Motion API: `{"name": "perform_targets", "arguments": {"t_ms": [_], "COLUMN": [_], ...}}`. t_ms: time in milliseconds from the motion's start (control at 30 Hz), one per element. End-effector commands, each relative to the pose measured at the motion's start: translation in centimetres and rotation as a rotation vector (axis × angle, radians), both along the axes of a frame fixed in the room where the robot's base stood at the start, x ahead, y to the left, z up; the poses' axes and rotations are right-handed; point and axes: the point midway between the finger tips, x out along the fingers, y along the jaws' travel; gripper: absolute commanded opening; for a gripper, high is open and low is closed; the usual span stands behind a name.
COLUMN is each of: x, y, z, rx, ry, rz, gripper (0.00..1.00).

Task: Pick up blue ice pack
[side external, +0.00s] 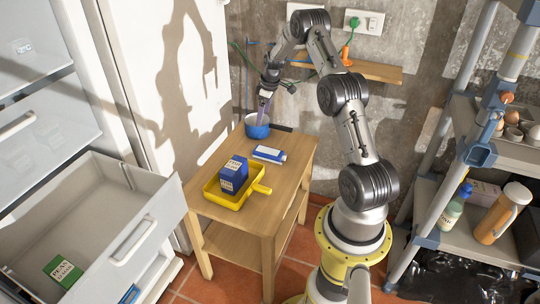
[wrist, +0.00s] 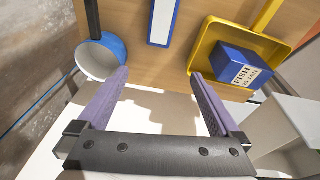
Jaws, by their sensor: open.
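A flat blue-and-white pack (side external: 269,154), likely the ice pack, lies on the wooden table between the blue pot and the yellow pan. In the wrist view this pack (wrist: 163,22) lies beyond the fingertips, with a white middle and blue edges, its far end cut off by the frame. My gripper (side external: 264,112) points down near the pot at the table's back end; its exact height is hard to tell. In the wrist view my gripper (wrist: 160,75) has its two purple fingers wide apart with nothing between them, and the pack is apart from both.
A blue pot (side external: 257,127) with a dark handle stands close to my gripper, near the left finger in the wrist view. A yellow pan (side external: 259,189) holds a blue labelled box (side external: 233,174). An open drawer (side external: 131,245) with a green box (side external: 63,271) is left; shelving (side external: 470,170) stands right.

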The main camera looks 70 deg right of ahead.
Motion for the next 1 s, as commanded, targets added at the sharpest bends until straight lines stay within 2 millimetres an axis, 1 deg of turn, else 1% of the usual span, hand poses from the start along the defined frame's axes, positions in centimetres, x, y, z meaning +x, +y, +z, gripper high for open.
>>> {"name": "perform_targets", "arguments": {"t_ms": [33, 100, 200, 267, 333, 600, 700, 933, 1000], "x": [-1.5, -3.1, -4.4, -4.4, -4.3, -3.5, -3.3, -3.0, -2.9], "y": [-0.7, -1.1, -1.7, -1.9, -1.8, -1.8, -1.8, -1.6, -1.5], "z": [-2.1, -3.9, -5.0, -5.3, -6.3, -11.2, -12.4, -13.8, -14.7], "rx": [0.025, 0.051, 0.065, 0.065, 0.066, 0.065, 0.063, 0.063, 0.063], "ry": [0.022, 0.042, 0.053, 0.051, 0.052, 0.051, 0.051, 0.051, 0.051], "rz": [-0.029, -0.055, -0.08, -0.083, -0.083, -0.082, -0.082, -0.082, -0.081], "gripper": [1.0, 1.0, 1.0, 1.0, 1.0, 1.0, 1.0, 1.0, 1.0]}}
